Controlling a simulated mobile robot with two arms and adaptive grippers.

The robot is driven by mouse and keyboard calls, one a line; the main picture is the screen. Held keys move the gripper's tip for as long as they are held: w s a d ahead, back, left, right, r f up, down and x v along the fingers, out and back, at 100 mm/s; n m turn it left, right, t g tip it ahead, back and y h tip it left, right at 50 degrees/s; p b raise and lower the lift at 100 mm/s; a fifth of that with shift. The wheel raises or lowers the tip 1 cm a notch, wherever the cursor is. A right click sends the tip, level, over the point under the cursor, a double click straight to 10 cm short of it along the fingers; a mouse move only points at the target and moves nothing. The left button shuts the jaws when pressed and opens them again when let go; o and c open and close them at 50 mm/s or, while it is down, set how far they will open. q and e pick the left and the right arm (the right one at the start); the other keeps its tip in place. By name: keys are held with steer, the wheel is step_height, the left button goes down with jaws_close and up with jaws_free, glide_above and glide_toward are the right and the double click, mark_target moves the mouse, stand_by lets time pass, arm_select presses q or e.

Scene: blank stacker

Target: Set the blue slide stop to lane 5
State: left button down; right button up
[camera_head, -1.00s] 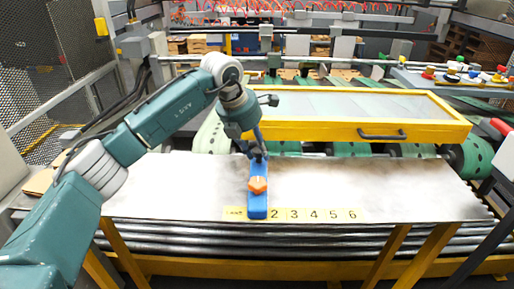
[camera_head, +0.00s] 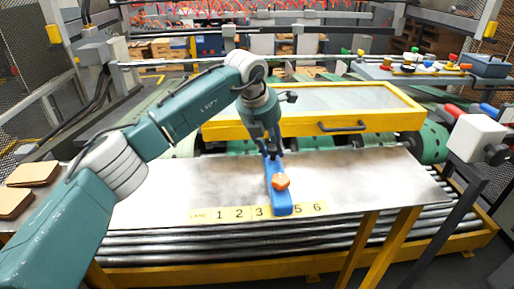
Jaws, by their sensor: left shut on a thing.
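The blue slide stop (camera_head: 279,203) is a long bar with an orange knob (camera_head: 281,181) on top. It lies on the metal plate (camera_head: 170,195), with its front end over the yellow lane strip (camera_head: 237,213). It covers the place between 3 and 5, where lane 4 is; the numbers 1, 2, 3, 5 and 6 show. My left gripper (camera_head: 271,152) is shut on the far end of the stop, and its fingertips are partly hidden. My right gripper is not in view.
A yellow-framed clear cover (camera_head: 318,126) with a dark handle stands behind the plate. Rollers (camera_head: 250,248) run below the front edge. Brown pads (camera_head: 34,173) lie at the left.

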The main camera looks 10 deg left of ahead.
arm_select(q)
steer(key=shift+w+d+r, duration=0.15)
steer(key=shift+w+d, duration=0.05)
steer(key=shift+d, duration=0.1)
steer(key=shift+a, duration=0.2)
steer(key=c, duration=1.3)
jaws_free()
steer(key=shift+s+a, duration=0.15)
steer(key=shift+a, duration=0.15)
steer(key=shift+c, duration=0.2)
steer(key=shift+o, duration=0.3)
steer(key=shift+d, duration=0.2)
steer(key=shift+s+a+r, duration=0.1)
steer(key=shift+a+r, duration=0.05)
steer(key=shift+r, duration=0.15)
steer(key=v, duration=1.1)
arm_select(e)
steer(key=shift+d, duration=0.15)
arm_select(q)
steer(key=shift+s+r, duration=0.1)
